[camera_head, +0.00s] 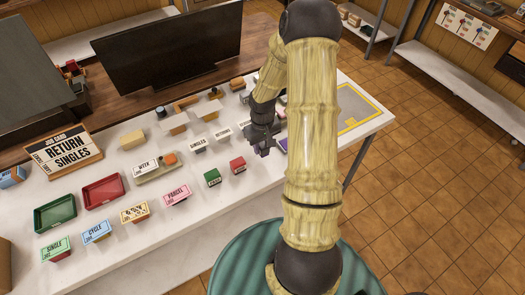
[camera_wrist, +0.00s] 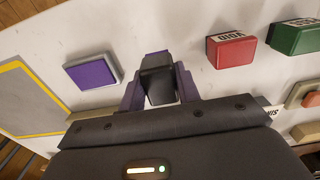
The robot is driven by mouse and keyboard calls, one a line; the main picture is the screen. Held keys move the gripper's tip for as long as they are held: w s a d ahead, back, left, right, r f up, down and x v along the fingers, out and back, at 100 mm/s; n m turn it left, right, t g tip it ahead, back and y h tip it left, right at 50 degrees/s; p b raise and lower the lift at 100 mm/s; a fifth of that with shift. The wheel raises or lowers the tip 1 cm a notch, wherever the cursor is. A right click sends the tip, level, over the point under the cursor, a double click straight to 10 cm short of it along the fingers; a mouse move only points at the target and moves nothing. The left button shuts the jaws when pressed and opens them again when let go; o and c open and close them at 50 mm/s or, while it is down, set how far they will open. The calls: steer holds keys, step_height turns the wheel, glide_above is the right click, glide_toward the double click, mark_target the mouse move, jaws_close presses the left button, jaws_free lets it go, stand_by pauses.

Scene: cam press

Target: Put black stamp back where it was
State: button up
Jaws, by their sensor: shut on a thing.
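In the wrist view the black stamp (camera_wrist: 158,82) is between the two purple-sided fingers of my gripper (camera_wrist: 158,92), which is shut on it. The stamp is over the white table; I cannot tell whether its foot touches the surface. In the head view my gripper (camera_head: 263,146) is over the right part of the table, and my arm and the fingers mostly hide the stamp there. A purple pad with a grey rim (camera_wrist: 92,72) lies left of the stamp in the wrist view.
A red VOID block (camera_wrist: 231,49) and a green block (camera_wrist: 296,38) stand close by. Stands labelled SINGLES (camera_head: 198,147) and RETURN (camera_head: 222,134) are left of my gripper. A grey mat with yellow border (camera_head: 357,104) lies at the right end. Trays, cards and a monitor (camera_head: 168,50) are further left.

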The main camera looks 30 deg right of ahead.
mark_target(263, 152)
steer(key=shift+f, duration=1.75)
steer(key=shift+f, duration=0.2)
steer(key=o, duration=0.9)
steer(key=shift+c, duration=0.2)
step_height(263, 152, up, 12)
steer(key=shift+r, duration=0.2)
